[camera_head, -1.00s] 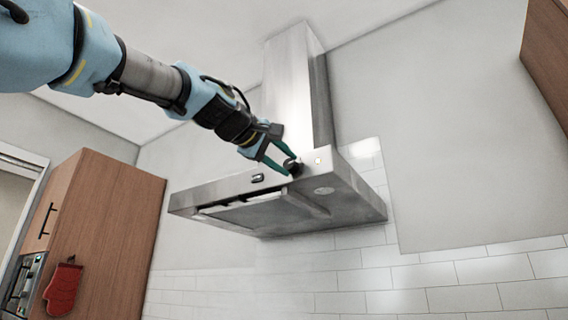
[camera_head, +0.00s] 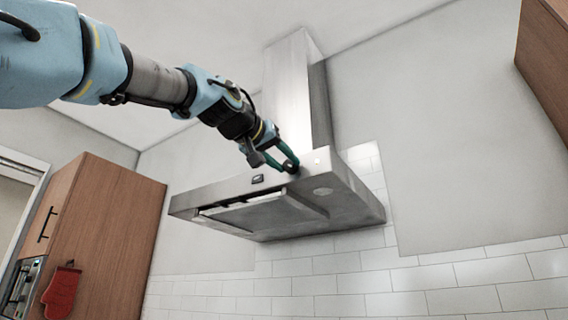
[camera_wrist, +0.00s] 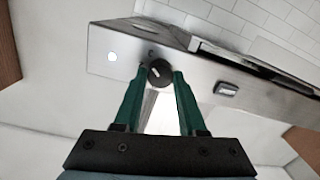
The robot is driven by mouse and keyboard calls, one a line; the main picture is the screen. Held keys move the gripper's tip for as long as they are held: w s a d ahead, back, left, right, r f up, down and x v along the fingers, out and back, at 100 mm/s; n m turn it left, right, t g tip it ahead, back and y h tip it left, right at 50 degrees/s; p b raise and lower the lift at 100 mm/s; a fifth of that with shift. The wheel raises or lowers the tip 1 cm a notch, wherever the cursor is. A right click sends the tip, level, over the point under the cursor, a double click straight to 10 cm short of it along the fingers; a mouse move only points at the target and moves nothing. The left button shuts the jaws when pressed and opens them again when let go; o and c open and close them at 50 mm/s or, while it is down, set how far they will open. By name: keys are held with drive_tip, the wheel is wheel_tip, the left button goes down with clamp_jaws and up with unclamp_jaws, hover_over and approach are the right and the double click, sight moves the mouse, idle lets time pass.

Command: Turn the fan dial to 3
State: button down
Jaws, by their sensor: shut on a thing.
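The fan dial (camera_head: 291,166) is a small round black knob on the front face of the steel range hood (camera_head: 225,190). In the wrist view the dial (camera_wrist: 159,72) shows a light pointer mark on its face. My gripper (camera_head: 287,163) has its green fingers on either side of the dial. In the wrist view the fingertips of my gripper (camera_wrist: 160,74) close on the dial from both sides. No numbers around the dial can be read. In the head view the fingers partly hide the dial.
A white light or button (camera_wrist: 112,56) sits on the hood front beside the dial. A dark rectangular switch (camera_wrist: 226,88) is on the other side. A wooden cabinet (camera_head: 100,220) with a red oven mitt (camera_head: 62,290) stands at left. Another cabinet (camera_head: 545,60) hangs upper right.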

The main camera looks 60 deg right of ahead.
drive_tip(key=shift+m, duration=0.5)
drive_tip(key=shift+c, duration=2.4)
unclamp_jaws()
drive_tip(key=a+b, duration=0.4)
drive_tip(key=a, duration=0.6)
drive_tip(key=shift+s+a+r+b, duration=0.15)
drive_tip(key=shift+s+a+b, duration=0.1)
drive_tip(key=shift+a+b, duration=0.15)
